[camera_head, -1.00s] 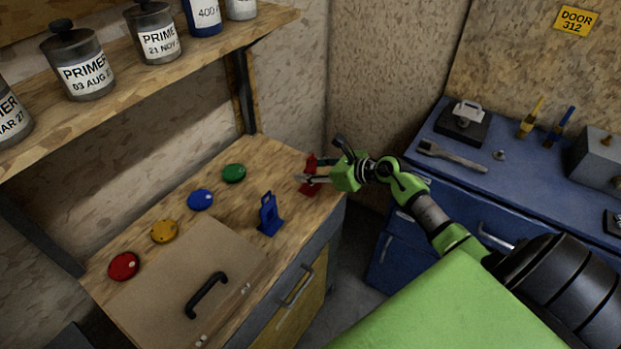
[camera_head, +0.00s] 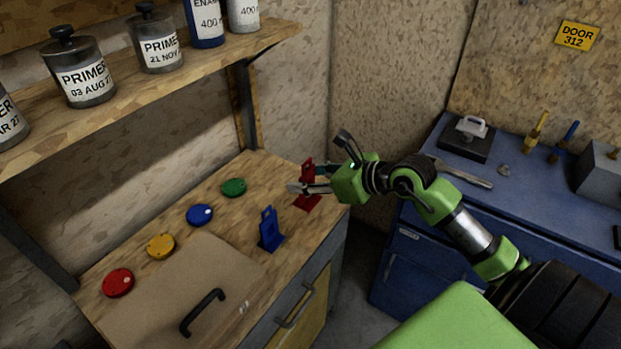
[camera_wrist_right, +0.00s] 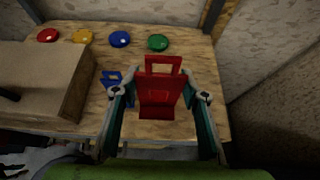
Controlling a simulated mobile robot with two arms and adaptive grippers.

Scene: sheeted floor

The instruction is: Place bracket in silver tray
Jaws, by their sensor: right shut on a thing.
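A red bracket (camera_head: 308,172) with a flat base stands upright at the right end of the wooden bench. My right gripper (camera_head: 306,179) is shut on its upright part, with a finger on either side. In the right wrist view the red bracket (camera_wrist_right: 160,92) fills the space between the fingertips (camera_wrist_right: 159,95). Its base looks on or very near the bench top; I cannot tell which. A blue bracket (camera_head: 269,231) stands upright on the bench, left of and nearer than the red one. I see no silver tray. My left gripper is not in view.
Red (camera_head: 118,283), yellow (camera_head: 161,246), blue (camera_head: 200,215) and green (camera_head: 233,187) discs line the back of the bench (camera_head: 250,205). A brown case (camera_head: 170,290) lies in front of them. A blue cabinet (camera_head: 480,215) with tools stands at the right. A shelf of cans overhangs.

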